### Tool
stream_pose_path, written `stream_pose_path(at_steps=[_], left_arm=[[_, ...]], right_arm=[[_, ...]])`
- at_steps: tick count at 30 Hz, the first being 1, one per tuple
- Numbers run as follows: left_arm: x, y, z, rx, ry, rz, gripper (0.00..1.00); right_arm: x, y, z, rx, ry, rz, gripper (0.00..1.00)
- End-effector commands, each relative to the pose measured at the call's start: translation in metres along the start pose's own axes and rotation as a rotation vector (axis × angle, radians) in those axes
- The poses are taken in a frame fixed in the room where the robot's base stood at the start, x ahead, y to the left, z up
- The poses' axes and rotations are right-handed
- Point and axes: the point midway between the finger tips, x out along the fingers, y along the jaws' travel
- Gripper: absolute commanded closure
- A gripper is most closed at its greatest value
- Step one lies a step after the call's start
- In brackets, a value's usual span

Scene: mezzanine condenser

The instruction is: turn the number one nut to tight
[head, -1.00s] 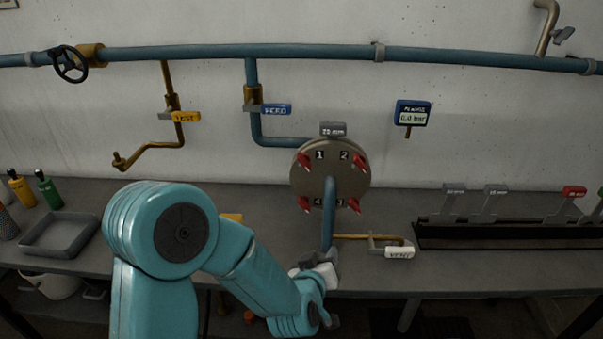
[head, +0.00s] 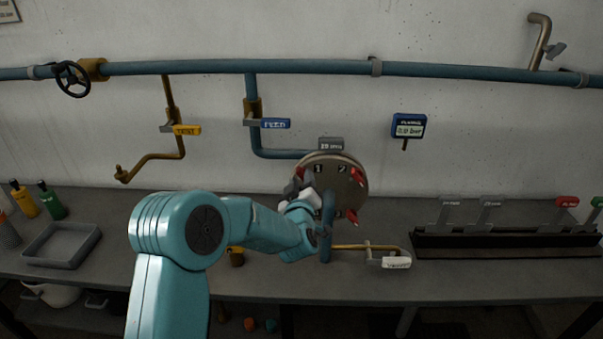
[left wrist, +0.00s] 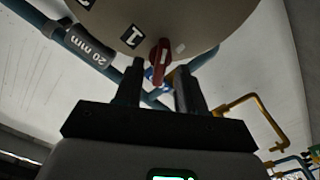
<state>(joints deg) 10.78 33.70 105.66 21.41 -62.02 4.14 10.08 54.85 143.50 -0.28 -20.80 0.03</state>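The number one nut (head: 301,174) is red and sits beside the "1" label at the upper left of the round metal flange cover (head: 335,163). In the left wrist view the nut (left wrist: 160,52) hangs under the "1" label, its lower end between the fingertips. My left gripper (head: 298,188) is in front of the cover's left side, just below this nut. In the left wrist view its two dark fingers (left wrist: 160,72) are apart, with gaps at both sides of the nut; contact cannot be seen. My right gripper is out of view.
Red nuts at "2" (head: 357,175) and "3" (head: 350,215) show; the fourth is hidden behind my arm. A blue pipe (head: 327,222) stands before the cover. A vent handle (head: 396,263) is at right, a grey tray (head: 62,246) at left.

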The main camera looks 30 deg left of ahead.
Motion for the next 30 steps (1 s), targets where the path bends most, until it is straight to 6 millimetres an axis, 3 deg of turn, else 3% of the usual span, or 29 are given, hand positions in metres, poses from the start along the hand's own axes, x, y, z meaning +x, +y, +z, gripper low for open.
stream_pose_path(at_steps=[5, 13, 14, 17, 18, 30], left_arm=[[0.0134, -0.0009, -0.0008, 0.000, 0.000, -0.001, 0.61], [0.0153, -0.0012, 0.0003, 0.001, -0.001, 0.000, 0.61], [0.0153, -0.0012, 0.0002, 0.001, -0.001, 0.000, 0.64], [0.0152, -0.0012, 0.0001, 0.001, 0.000, -0.001, 0.96], [0.0152, -0.0012, 0.0001, 0.001, 0.000, -0.001, 1.00], [0.0153, -0.0012, 0.0003, 0.029, 0.001, 0.001, 1.00]], right_arm=[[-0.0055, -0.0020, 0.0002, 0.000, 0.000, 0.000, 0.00], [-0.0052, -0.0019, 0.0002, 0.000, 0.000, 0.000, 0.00], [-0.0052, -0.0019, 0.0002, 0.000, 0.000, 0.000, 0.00], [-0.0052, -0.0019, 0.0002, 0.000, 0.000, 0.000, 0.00], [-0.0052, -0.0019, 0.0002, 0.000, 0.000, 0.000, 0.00], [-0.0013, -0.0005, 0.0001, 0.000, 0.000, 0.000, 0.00]])
